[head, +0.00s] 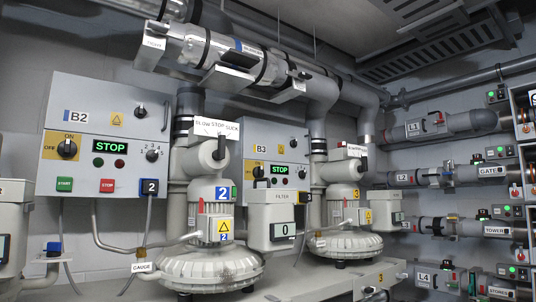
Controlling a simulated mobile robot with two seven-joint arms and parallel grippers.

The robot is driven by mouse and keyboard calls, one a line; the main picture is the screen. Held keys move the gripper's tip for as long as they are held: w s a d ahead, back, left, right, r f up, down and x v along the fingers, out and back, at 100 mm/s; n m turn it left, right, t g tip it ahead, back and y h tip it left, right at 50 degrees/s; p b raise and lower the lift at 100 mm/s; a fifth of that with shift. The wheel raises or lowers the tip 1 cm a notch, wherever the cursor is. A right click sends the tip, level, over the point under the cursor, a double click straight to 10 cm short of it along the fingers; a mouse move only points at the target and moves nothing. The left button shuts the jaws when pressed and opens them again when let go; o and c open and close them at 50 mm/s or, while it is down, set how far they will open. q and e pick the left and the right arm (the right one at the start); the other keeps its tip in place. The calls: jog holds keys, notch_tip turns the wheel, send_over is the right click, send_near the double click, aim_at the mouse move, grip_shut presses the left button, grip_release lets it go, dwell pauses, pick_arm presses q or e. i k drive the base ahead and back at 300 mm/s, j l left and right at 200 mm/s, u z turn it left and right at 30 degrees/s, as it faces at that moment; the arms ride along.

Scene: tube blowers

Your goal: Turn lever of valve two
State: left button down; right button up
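Blower two (211,262) stands at the centre left with a blue "2" label on its motor. Above it is a grey valve body (205,165) under a white plate (217,128) marked BLOW, STOP, SUCK. A short black lever (219,148) sits on the front of this valve, just below the right part of the plate. Which mark the lever points to is hard to tell. Neither of my grippers shows in the head view.
Control box B2 (95,108) hangs left of the valve, with a green STOP display. Box B3 (262,150) and a second blower (343,245) stand to the right. A filter box (273,218) sits between the blowers. Labelled pipes line the right wall.

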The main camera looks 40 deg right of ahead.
aim_at(218, 155)
jog(key=z, duration=0.9)
